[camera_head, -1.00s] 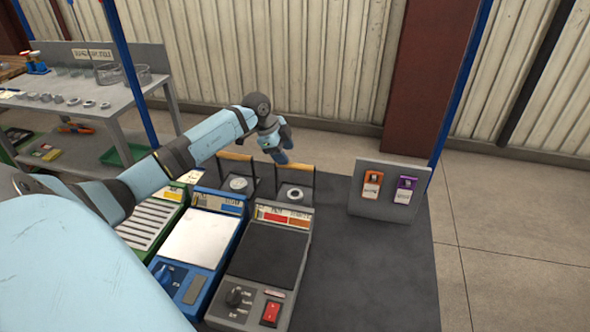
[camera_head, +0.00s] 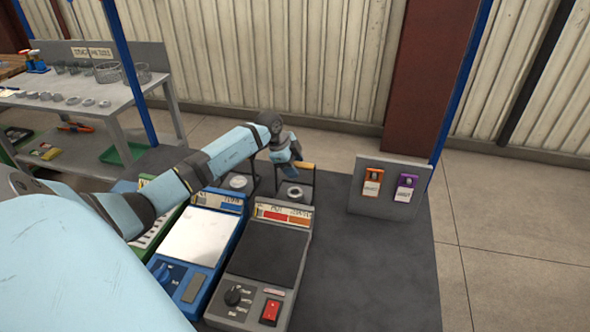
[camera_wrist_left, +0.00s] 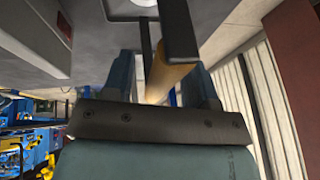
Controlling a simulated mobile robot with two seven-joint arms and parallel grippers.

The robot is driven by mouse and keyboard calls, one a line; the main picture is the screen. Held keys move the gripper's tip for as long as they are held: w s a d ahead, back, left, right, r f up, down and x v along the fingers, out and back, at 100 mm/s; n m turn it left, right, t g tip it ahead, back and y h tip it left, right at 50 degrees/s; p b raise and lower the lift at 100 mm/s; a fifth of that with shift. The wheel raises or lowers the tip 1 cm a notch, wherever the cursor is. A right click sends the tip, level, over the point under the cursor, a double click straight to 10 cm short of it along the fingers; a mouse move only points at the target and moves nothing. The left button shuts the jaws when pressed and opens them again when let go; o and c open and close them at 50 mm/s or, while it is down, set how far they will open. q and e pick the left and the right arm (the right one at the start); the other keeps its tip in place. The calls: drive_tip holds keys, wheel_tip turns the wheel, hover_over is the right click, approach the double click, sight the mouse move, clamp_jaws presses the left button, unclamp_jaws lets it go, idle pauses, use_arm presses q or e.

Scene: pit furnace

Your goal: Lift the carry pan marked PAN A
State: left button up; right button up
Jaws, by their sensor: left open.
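Two dark carry pans with upright frames stand at the back of the dark table. The right pan (camera_head: 309,190) holds a pale ring and has a wooden handle bar (camera_head: 304,166) on top. The left pan (camera_head: 250,186) also holds a ring; my left arm hides its handle. I cannot read a PAN A mark on either. My left gripper (camera_head: 292,168) is at the right pan's handle, covering its left part. In the left wrist view, a wooden handle (camera_wrist_left: 170,65) lies between the open fingers of my left gripper (camera_wrist_left: 158,78), not visibly clamped. My right gripper is out of view.
A blue device with a white plate (camera_head: 200,238) and a grey device with a dark plate (camera_head: 265,255) stand in front of the pans. A grey panel (camera_head: 388,205) with orange and purple tags stands right. The table's right part (camera_head: 370,270) is clear.

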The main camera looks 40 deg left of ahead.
use_arm(q)
drive_tip(key=shift+f+p, duration=0.3)
idle(0.4)
clamp_jaws()
